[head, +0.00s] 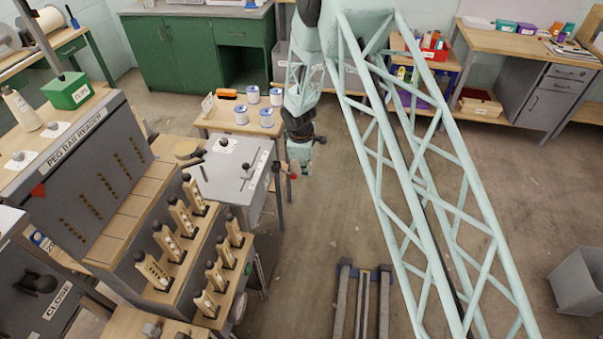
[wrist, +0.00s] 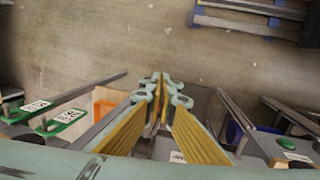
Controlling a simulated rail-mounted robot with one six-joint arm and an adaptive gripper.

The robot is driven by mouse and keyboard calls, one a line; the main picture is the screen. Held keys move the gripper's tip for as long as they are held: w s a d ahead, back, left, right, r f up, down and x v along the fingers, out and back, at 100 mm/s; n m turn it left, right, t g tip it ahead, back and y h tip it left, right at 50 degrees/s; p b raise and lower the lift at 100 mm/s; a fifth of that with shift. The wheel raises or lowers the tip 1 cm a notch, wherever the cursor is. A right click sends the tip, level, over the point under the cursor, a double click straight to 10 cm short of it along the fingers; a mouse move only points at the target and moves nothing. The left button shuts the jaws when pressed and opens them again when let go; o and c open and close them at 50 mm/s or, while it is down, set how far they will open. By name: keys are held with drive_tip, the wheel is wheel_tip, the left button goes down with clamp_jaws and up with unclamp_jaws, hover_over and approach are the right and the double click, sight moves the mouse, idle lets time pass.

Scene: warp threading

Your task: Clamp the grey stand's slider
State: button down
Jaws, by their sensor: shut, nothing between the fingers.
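A grey box-like stand (head: 232,172) stands left of my gripper in the head view. It has a white label, a small black knob and a dark lever on its top; I cannot tell which part is the slider. The stand is not clearly identifiable in the wrist view.
A peg bar reader (head: 75,165) and several wooden pegs stand at the left. A small table (head: 215,122) with white-and-blue pots is behind the stand. Dark rails (head: 362,300) lie on the floor in front. The floor (head: 500,200) at right is largely free.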

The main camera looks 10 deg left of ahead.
drive_tip(key=s+d+r, duration=0.2)
drive_tip(key=d+r, duration=0.4)
drive_tip(key=r, duration=0.1)
drive_tip(key=shift+d+r+p, duration=0.15)
drive_tip(key=shift+d+p, duration=0.05)
drive_tip(key=shift+p, duration=0.1)
drive_tip(key=shift+s, duration=0.1)
idle(0.5)
